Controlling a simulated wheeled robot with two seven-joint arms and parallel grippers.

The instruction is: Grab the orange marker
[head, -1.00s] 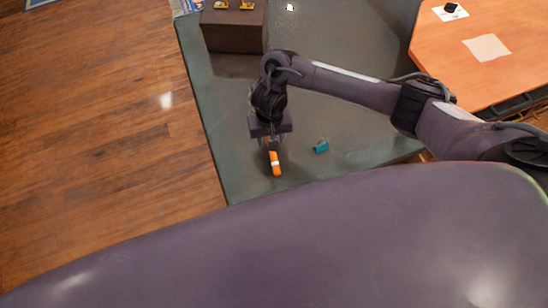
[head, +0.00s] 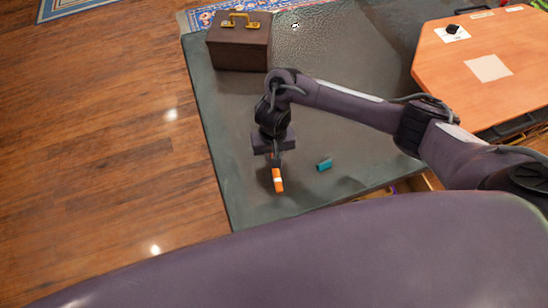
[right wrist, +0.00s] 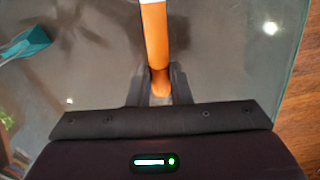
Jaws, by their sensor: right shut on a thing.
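The orange marker (head: 278,181) has a white band and is held at one end by my right gripper (head: 275,162) in the head view. In the right wrist view the marker (right wrist: 154,40) points away from the jaws, and my right gripper (right wrist: 159,86) is shut on its near end. The marker appears to be above the dark grey-green tabletop (head: 350,120); its exact height is hard to tell. My left gripper is not in view.
A small teal object (head: 324,165) lies on the table right of the marker; it also shows in the right wrist view (right wrist: 25,43). A dark brown case (head: 239,45) with gold clasps stands at the back left. An orange-topped table (head: 480,70) is at right. Wood floor lies left.

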